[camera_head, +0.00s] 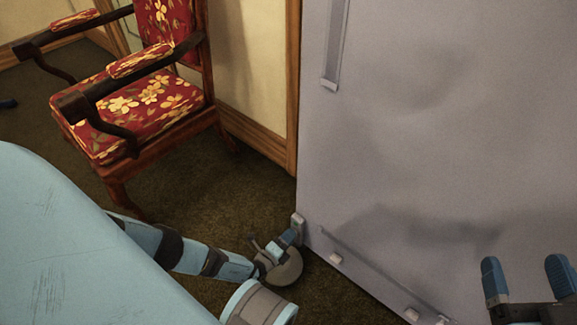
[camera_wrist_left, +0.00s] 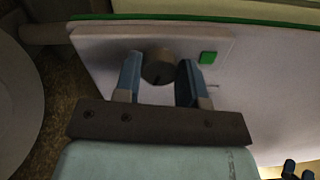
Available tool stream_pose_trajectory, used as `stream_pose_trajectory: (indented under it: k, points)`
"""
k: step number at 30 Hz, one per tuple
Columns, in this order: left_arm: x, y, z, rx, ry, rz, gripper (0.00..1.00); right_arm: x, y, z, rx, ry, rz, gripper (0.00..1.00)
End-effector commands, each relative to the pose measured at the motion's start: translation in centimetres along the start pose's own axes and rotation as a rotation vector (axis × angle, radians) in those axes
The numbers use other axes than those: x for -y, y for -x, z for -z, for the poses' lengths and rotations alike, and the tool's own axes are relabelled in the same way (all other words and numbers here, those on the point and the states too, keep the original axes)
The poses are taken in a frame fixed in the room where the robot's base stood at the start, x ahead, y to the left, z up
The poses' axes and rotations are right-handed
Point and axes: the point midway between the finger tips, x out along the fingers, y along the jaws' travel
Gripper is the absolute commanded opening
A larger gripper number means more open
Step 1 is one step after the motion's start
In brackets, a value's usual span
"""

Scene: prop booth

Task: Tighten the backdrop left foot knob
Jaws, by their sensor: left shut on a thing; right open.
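The grey backdrop panel (camera_head: 430,110) stands upright at the right of the head view. My left gripper (camera_head: 290,237) is low at its bottom left corner. In the left wrist view, the left gripper (camera_wrist_left: 158,80) is shut on a dark round foot knob (camera_wrist_left: 158,66), one blue finger on each side. The knob sits on a pale plate (camera_wrist_left: 100,47) with a small green square (camera_wrist_left: 207,57) beside it. In the head view the knob cannot be made out. My right gripper (camera_head: 525,282) is open and empty in front of the panel at lower right.
A red floral armchair (camera_head: 140,105) with dark wooden arms stands at upper left. Small pale blocks (camera_head: 336,258) lie along the panel's lower edge. Brown carpet (camera_head: 190,210) is bare between chair and panel. A cream wall (camera_head: 258,70) with wooden trim is behind.

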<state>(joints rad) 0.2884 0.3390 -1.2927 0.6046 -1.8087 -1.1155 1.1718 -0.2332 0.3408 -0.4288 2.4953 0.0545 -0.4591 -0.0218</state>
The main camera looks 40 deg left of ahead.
Motion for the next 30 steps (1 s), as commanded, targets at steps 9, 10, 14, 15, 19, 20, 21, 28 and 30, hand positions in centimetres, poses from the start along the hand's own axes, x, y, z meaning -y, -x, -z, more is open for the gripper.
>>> stream_pose_trajectory:
  k: [9,10,14,15,19,20,21,28,30]
  points:
    - [-0.07,0.15,-0.09,0.0,-0.074,-0.002,0.14,0.0,-0.03,-0.07,0.002,0.0,0.0,0.78]
    - [-0.07,0.15,-0.09,0.0,-0.077,-0.001,0.14,0.0,-0.03,-0.08,0.002,0.0,0.0,0.78]
    - [-0.07,0.15,-0.09,0.0,-0.08,-0.001,0.14,0.0,-0.03,-0.1,0.002,0.0,0.0,0.78]
    - [-0.07,0.16,-0.09,0.0,-0.08,-0.002,0.14,0.0,-0.03,-0.1,0.002,0.0,0.0,0.78]
    - [-0.07,0.16,-0.1,0.0,-0.08,-0.002,0.14,0.0,-0.03,-0.11,0.002,0.0,0.0,0.78]
    - [-0.07,0.16,-0.1,0.0,-0.08,-0.002,0.14,-0.01,-0.03,-0.11,0.002,0.0,0.0,0.78]
    - [-0.07,0.16,-0.1,0.0,-0.08,-0.001,0.14,-0.01,-0.03,-0.11,0.002,0.0,0.0,0.78]
    - [-0.03,0.1,-0.06,0.0,-0.078,-0.001,0.63,-0.01,-0.02,-0.12,0.003,0.001,0.0,0.78]
    - [-0.02,0.07,-0.05,0.0,-0.078,-0.001,0.63,-0.01,-0.01,-0.13,0.003,0.001,0.001,0.78]
